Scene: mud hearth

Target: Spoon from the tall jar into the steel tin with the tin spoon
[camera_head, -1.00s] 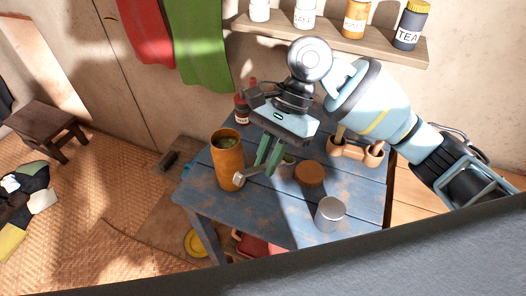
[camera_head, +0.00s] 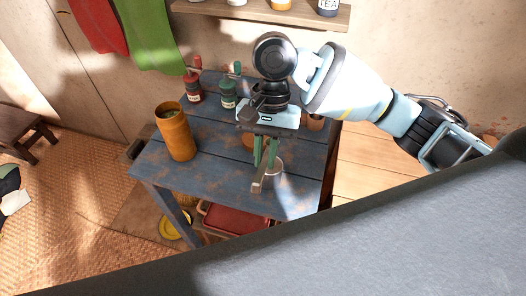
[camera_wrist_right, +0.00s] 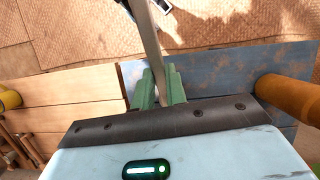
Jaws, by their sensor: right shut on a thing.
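The tall jar (camera_head: 177,138), orange-brown and open at the top, stands upright on the left of the blue table; it also shows at the right edge of the wrist view (camera_wrist_right: 290,97). My right gripper (camera_head: 266,152) is shut on the tin spoon (camera_head: 258,184), right of the tall jar. The spoon hangs below the green fingers, and its handle shows in the wrist view (camera_wrist_right: 149,38). The steel tin (camera_head: 277,166) is behind the fingers and spoon, mostly hidden. Whether the spoon holds anything, or touches the tin, I cannot tell. My left gripper is not in view.
The blue table (camera_head: 215,153) is clear between the tall jar and my gripper. Two small bottles, one red (camera_head: 193,88) and one green (camera_head: 228,95), stand at its back. A brown lid (camera_head: 246,141) is partly hidden by my gripper. A wall shelf (camera_head: 270,12) is above.

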